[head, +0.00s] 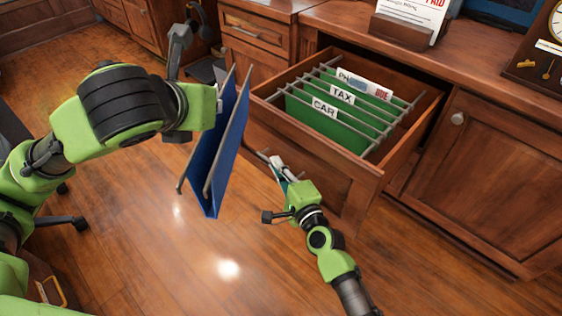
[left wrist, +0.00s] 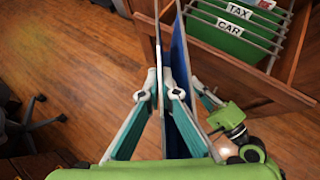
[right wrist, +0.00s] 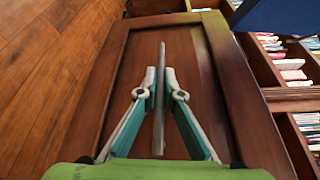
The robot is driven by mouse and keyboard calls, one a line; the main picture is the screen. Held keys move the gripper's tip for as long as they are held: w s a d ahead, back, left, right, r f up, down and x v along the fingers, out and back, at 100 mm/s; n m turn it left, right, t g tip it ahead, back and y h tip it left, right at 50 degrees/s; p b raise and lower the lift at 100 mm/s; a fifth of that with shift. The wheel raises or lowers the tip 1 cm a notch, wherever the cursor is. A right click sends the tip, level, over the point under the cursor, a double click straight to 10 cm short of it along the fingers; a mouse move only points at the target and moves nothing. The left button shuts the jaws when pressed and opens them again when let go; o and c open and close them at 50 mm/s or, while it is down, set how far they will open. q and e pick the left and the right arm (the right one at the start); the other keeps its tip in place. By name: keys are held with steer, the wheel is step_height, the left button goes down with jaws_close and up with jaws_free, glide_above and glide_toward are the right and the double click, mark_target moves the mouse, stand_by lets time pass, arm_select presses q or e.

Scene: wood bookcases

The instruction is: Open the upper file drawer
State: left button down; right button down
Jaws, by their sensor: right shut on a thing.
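The upper file drawer (head: 310,170) is pulled out of the wood cabinet in the head view. Green hanging folders (head: 325,125) labelled CAR and TAX, with another partly covered label behind, hang in it. My right gripper (head: 277,164) is at the drawer front, with its fingers on either side of the bar handle (right wrist: 161,55) in the right wrist view, shut on it. My left gripper (left wrist: 161,93) is shut on a blue hanging folder (head: 212,150), held in the air left of the drawer; its fingers are mostly hidden in the head view.
A closed cabinet door (head: 480,180) with a round knob is right of the drawer. A letter holder (head: 402,33) and a clock (head: 545,45) stand on the top. Chair legs (head: 65,222) show at left. The wood floor (head: 140,225) in front is clear.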

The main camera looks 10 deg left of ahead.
steer(key=shift+f, duration=0.1)
steer(key=c, duration=2.2)
jaws_free()
steer(key=shift+s, duration=0.1)
steer(key=v, duration=1.2)
